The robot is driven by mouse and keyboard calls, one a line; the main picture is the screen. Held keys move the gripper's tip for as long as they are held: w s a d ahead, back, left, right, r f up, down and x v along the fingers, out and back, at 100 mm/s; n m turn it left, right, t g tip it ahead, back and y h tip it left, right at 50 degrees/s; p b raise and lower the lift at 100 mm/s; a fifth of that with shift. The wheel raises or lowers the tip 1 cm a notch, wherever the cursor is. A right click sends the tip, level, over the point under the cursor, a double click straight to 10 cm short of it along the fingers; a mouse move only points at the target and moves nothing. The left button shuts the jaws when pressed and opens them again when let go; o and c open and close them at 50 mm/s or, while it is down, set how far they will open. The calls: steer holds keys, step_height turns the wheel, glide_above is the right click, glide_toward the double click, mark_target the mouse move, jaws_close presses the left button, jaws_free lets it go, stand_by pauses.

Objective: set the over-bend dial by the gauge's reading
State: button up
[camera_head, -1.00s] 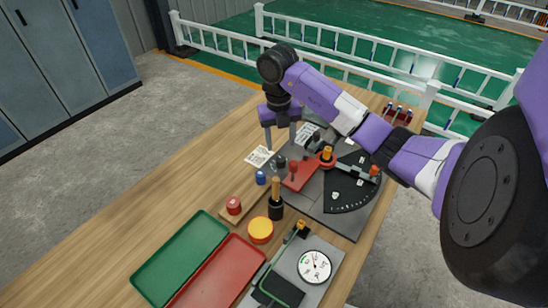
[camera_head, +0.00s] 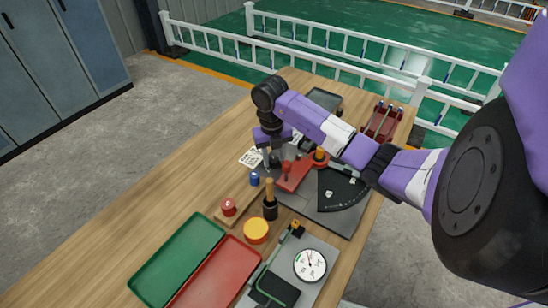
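The gauge (camera_head: 311,264) is a round white face with a dark needle, lying on a grey plate at the front. The bender (camera_head: 325,216) is a dark plate with a black quarter-circle scale (camera_head: 343,190), a red block (camera_head: 294,176) and an orange-topped post (camera_head: 320,158). My gripper (camera_head: 274,160) points down at the bender's left back edge, left of the red block. Its fingers are low, among small dark parts there. I cannot tell whether they touch anything or how far apart they are. The over-bend dial is not clearly seen; the gripper may hide it.
A green tray (camera_head: 178,258) and a red tray (camera_head: 216,272) lie at the front left. A yellow disc (camera_head: 256,230), a black-based wooden-handled tool (camera_head: 270,208), a red knob (camera_head: 228,207) and a blue piece (camera_head: 254,179) stand between trays and bender. A red rack (camera_head: 383,122) is at the back.

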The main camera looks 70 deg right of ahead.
jaws_close()
steer(key=shift+n, duration=0.4)
steer(key=n+b, duration=0.1)
steer(key=n, duration=0.1)
steer(key=shift+d+f+n+b, duration=0.1)
steer(key=shift+n+b, duration=0.25)
steer(key=shift+n, duration=0.05)
steer(key=n+b, duration=0.2)
steer(key=shift+n, duration=0.4)
steer(key=n+b, duration=0.3)
steer(key=shift+n, duration=0.4)
steer(key=shift+n+b, duration=0.8)
steer(key=shift+b, duration=0.1)
steer(key=shift+t, duration=0.3)
